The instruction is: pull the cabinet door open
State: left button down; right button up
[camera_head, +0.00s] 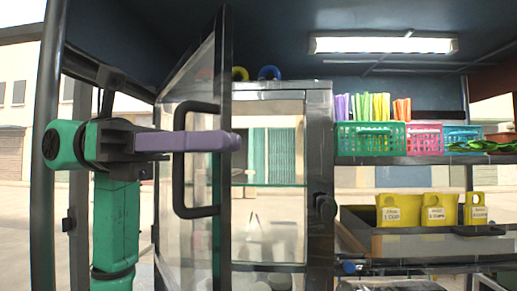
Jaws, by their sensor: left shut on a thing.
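The cabinet door (224,75) is a glass panel in a dark frame. It stands partly open, with its free edge swung out toward me. A black U-shaped handle (179,188) is on its outer face. My left gripper (232,142), with purple fingers, comes in from the left and is shut on the upper part of the handle. The fingers hide part of the handle and reach past the door's edge. The cabinet (319,150) has a dark metal frame, and its glass-walled inside shows right of the door. My right gripper is not in view.
A shelf (400,160) to the right holds green, pink and blue baskets with colored sticks. Yellow containers (398,211) stand in a tray below. A dark post (45,150) rises at the left. A lit lamp (383,44) hangs overhead.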

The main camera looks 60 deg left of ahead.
pick_arm(q)
jog(key=shift+s+a+r+m+g, duration=0.1)
jog(key=shift+s+m+g, duration=0.1)
jog(key=shift+s, duration=0.3)
jog(key=shift+s+a+r+m+g, duration=0.1)
jog(key=shift+s+g, duration=0.1)
jog(key=shift+s, duration=0.25)
jog(key=c, duration=1.2)
grip_release()
